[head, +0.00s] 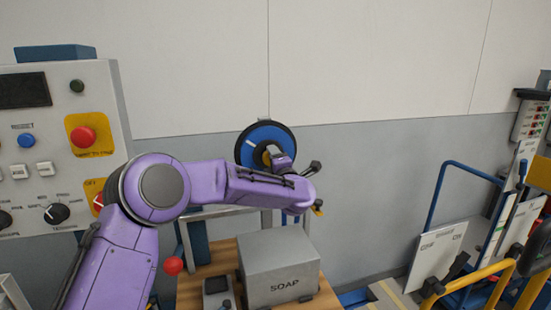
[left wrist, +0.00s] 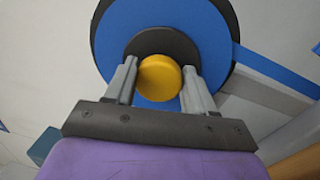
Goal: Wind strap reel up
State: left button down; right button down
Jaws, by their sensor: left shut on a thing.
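The strap reel (head: 256,136) is a blue disc with a black rim, upright against the wall behind the wooden table; the wrist view shows its blue face (left wrist: 205,35) and dark hub. A blue strap (left wrist: 275,69) runs off it to the right in the wrist view. A round yellow knob (left wrist: 159,78) shows in front of the hub. My left gripper (left wrist: 160,80) has its two fingers on either side of this knob and is shut on it. In the head view my purple forearm and wrist cover the fingertips and the lower right of the reel. My right gripper is not in view.
A grey SOAP box (head: 278,268) stands on the wooden table (head: 190,291) below my forearm. A control panel (head: 60,130) with buttons and knobs is at the left. Carts with blue and yellow rails (head: 478,272) stand at the right.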

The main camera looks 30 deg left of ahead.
pick_arm(q)
jog(key=m+p, duration=0.2)
jog(key=m, duration=0.1)
jog(key=m+h+p, duration=0.1)
jog(key=m+p, duration=0.1)
jog(key=m, duration=0.2)
jog(key=m+p, duration=0.2)
jog(key=m, duration=0.2)
jog(key=shift+s+a+r+t, duration=0.1)
jog(key=shift+a+r+t, duration=0.05)
jog(key=shift+a+t, duration=0.15)
jog(key=shift+m, duration=0.3)
jog(key=c, duration=0.6)
grip_release()
jog(key=shift+o, duration=1)
jog(key=shift+a, duration=0.1)
jog(key=b+v, duration=0.3)
jog(key=v, duration=0.7)
jog(key=shift+s+b, duration=0.3)
jog(key=shift+b, duration=0.1)
